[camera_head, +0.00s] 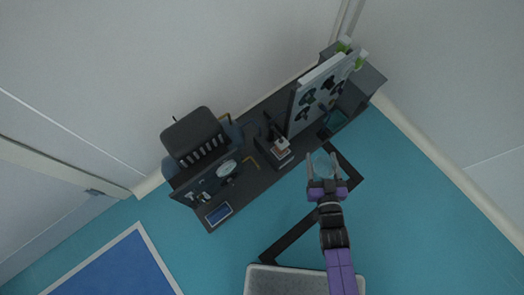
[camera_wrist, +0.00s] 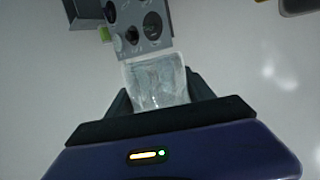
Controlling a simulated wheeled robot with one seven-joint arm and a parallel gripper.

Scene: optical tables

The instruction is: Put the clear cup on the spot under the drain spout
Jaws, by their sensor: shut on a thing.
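My gripper (camera_head: 324,172) is shut on the clear cup (camera_head: 321,160) and holds it out in front of the dark bench, toward its right part. In the wrist view the clear cup (camera_wrist: 157,82) sits between the dark fingers of my gripper (camera_wrist: 160,95), see-through and pale. A grey panel machine with round dark fittings (camera_head: 321,96) stands on the bench beyond the cup; its panel also shows in the wrist view (camera_wrist: 138,25). I cannot make out the drain spout or the spot under it at this size.
The dark bench (camera_head: 250,188) runs along the wall. A small device (camera_head: 280,152) and a dark boxy unit (camera_head: 195,145) stand on it, with a tablet-like thing (camera_head: 218,214) at its left end. A grey bin (camera_head: 290,280) is on the floor at the bottom. Teal floor is open at right.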

